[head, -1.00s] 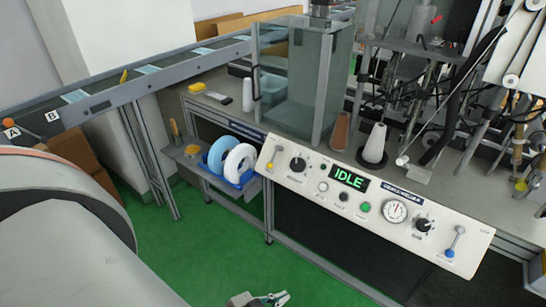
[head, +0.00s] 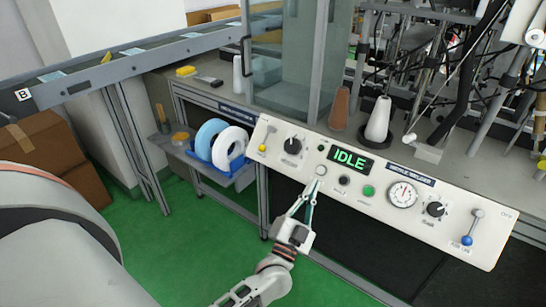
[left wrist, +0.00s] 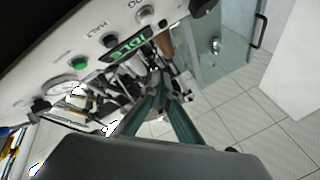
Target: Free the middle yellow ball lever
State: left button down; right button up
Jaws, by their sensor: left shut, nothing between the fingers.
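A lever with a yellow ball end (head: 262,148) is at the left end of the white control panel (head: 330,193). Its ball hangs down from a metal stem. My left gripper (head: 313,186) is in front of the panel, below the round buttons and to the right of the yellow ball lever. Its fingers are together, pointing up at the panel, with nothing held and apart from the lever. In the left wrist view the shut fingers (left wrist: 160,84) point up below the panel (left wrist: 75,60); I cannot make out the yellow ball there. My right gripper is not in view.
The panel carries a lit IDLE display (head: 350,159), black knobs, buttons, a gauge (head: 402,194) and a blue ball lever (head: 467,240) at the right. A blue rack with rolls (head: 230,146) stands left of the panel. Green floor (head: 200,235) is clear below.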

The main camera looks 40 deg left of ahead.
aim_at(271, 151)
pick_arm(q)
jog(key=w+a+f+n+g+y+b, duration=0.4)
jog(key=a+f+n+g+y+b, duration=0.2)
jog(key=a+y, duration=0.5)
jog(key=n+g+y, duration=0.1)
jog(key=y, duration=0.3)
jog(key=shift+f+b, duration=0.3)
jog(key=shift+b, duration=0.1)
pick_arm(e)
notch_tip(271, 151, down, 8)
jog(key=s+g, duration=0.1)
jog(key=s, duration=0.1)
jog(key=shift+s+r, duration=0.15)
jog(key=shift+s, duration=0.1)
pick_arm(q)
jog(key=shift+w, duration=0.1)
jog(key=shift+a, duration=0.1)
jog(key=x, duration=1)
jog(key=shift+a+b, duration=0.15)
jog(key=shift+b, duration=0.2)
jog(key=a, duration=0.3)
jog(key=shift+w+f+b, duration=0.2)
jog(key=shift+f+b, duration=0.15)
jog(key=shift+a+r, duration=0.15)
jog(key=shift+a, duration=0.2)
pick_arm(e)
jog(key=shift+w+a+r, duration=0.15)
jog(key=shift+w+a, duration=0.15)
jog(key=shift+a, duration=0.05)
